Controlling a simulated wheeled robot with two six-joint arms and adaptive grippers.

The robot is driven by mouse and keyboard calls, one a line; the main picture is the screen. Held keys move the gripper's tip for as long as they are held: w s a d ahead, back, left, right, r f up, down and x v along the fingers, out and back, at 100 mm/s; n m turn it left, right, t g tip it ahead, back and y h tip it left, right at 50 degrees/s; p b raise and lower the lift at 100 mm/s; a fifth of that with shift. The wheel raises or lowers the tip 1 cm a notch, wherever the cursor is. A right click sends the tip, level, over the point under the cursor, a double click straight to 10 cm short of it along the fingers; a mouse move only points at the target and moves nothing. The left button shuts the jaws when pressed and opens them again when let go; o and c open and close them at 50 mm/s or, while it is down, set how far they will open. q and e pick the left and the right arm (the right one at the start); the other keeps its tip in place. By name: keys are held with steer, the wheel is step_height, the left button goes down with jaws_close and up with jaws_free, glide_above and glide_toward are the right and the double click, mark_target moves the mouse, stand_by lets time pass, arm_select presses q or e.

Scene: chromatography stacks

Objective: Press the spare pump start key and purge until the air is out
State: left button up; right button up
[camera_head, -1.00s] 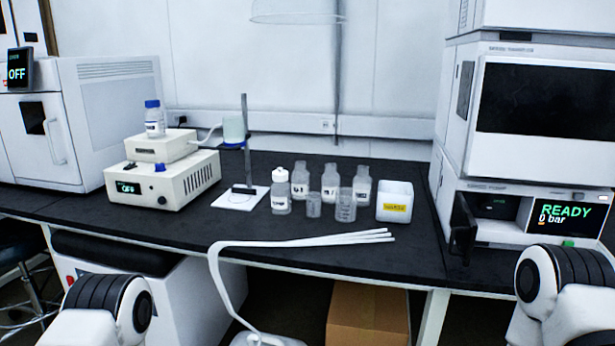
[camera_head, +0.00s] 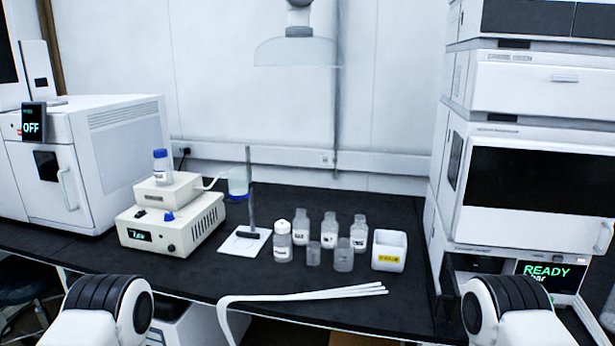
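A pump module with a display reading READY (camera_head: 546,271) is at the bottom of the instrument stack on the right. The line under READY is mostly hidden by my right arm. The module's lower front, where a green key showed earlier, is hidden too. A smaller white box (camera_head: 185,235) with a blue knob stands on the bench at left; its green display seems to read 7.0. I cannot tell which unit is the spare pump. Only rounded arm joints of mine show at the lower left and lower right; neither gripper is in view.
A blue-capped bottle (camera_head: 161,166) stands on the small box. Several clear bottles and beakers, a white labelled container (camera_head: 389,251) and a stand (camera_head: 251,200) are mid-bench. White tubes (camera_head: 310,294) lie along the front edge. A left instrument's screen (camera_head: 32,121) reads OFF.

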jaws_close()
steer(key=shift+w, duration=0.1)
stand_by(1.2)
